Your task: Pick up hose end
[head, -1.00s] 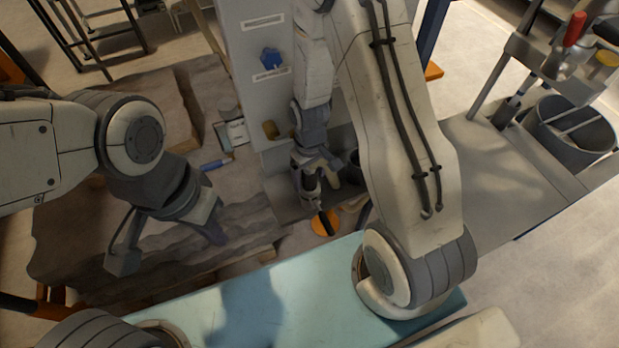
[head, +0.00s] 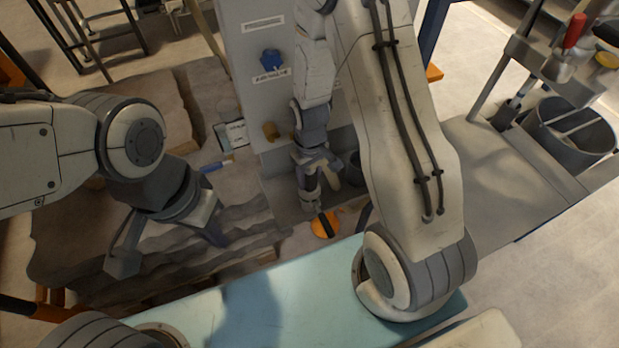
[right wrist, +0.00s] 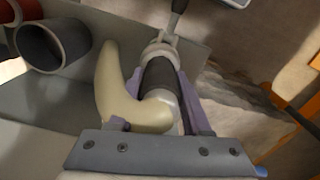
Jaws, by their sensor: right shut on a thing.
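The hose end is a dark cylinder (right wrist: 160,78) with a pale collar at its tip, seen in the right wrist view. A cream curved hose (right wrist: 118,90) bends beside it. My right gripper (right wrist: 158,100) is shut on the hose end, with a purple finger on either side. In the head view my right gripper (head: 312,180) hangs in front of the grey panel, and the pale collar (head: 311,200) shows below it. My left gripper (head: 205,232) is over the sandbed at the left, away from the hose. Its fingers are partly hidden and their opening is unclear.
The grey panel (head: 245,90) bears a blue knob (head: 272,60) and labels. An orange disc (head: 325,226) lies just below the right gripper. A grey cup (right wrist: 52,45) stands beside the hose. The brown sandbed (head: 100,255) spreads left, with a blue pen (head: 213,166) on it.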

